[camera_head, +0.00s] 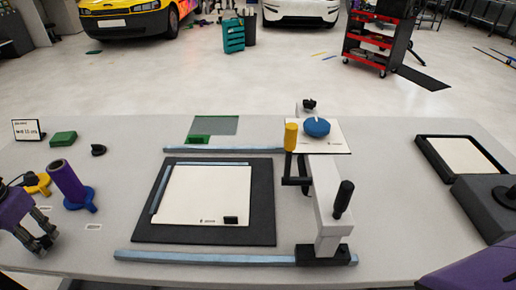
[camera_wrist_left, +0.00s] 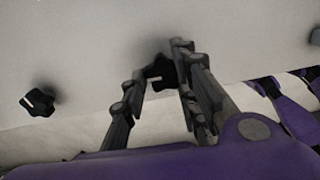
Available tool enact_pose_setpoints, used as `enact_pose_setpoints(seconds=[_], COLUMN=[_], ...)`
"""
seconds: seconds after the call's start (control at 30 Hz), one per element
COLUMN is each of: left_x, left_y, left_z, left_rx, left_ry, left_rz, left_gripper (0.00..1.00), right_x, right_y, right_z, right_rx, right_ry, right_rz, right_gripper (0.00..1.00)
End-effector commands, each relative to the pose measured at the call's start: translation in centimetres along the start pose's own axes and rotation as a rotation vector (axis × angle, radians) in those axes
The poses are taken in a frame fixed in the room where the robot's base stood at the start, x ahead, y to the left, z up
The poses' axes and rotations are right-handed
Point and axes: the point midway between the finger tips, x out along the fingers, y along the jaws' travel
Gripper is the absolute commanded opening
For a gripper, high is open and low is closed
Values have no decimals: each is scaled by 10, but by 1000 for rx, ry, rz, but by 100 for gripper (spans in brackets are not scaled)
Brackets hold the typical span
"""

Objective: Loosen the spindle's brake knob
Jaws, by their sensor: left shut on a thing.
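My left gripper (camera_head: 46,240) is at the left front of the table, beside the blue base of an upright purple roll (camera_head: 66,182). In the left wrist view its fingers (camera_wrist_left: 158,85) are closed around a black lobed knob (camera_wrist_left: 160,72), which they partly hide. A second black lobed knob (camera_wrist_left: 38,102) with a white mark sits to the left on the pale surface, apart from the fingers. I cannot tell from the frames which spindle the held knob belongs to. My right gripper is out of view; only part of my purple right arm shows at the lower right.
A yellow-based piece (camera_head: 38,185) stands just behind the left gripper. A black mat (camera_head: 262,215) with a white sheet lies mid-table, beside a crank device (camera_head: 328,205). A dark grey box (camera_head: 485,205) and a black tray (camera_head: 432,160) are at the right.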

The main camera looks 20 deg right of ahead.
Motion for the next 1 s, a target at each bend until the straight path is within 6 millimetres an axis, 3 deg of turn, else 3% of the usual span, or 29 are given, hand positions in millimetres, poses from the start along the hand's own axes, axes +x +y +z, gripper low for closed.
enact_pose_setpoints(seconds=[0.03, 0.5, 1.0], left_x=[-12, -13, -10], left_y=[7, 8, 8], left_z=[4, 0, -2], left_rx=[-50, -431, -578], left_ry=[-21, -23, -19], left_rz=[16, 14, 13], left_gripper=[2, 2, 2], right_x=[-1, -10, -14], right_y=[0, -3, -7], right_z=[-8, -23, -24], right_rx=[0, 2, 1], right_ry=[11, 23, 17], right_rz=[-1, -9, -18], right_gripper=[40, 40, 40])
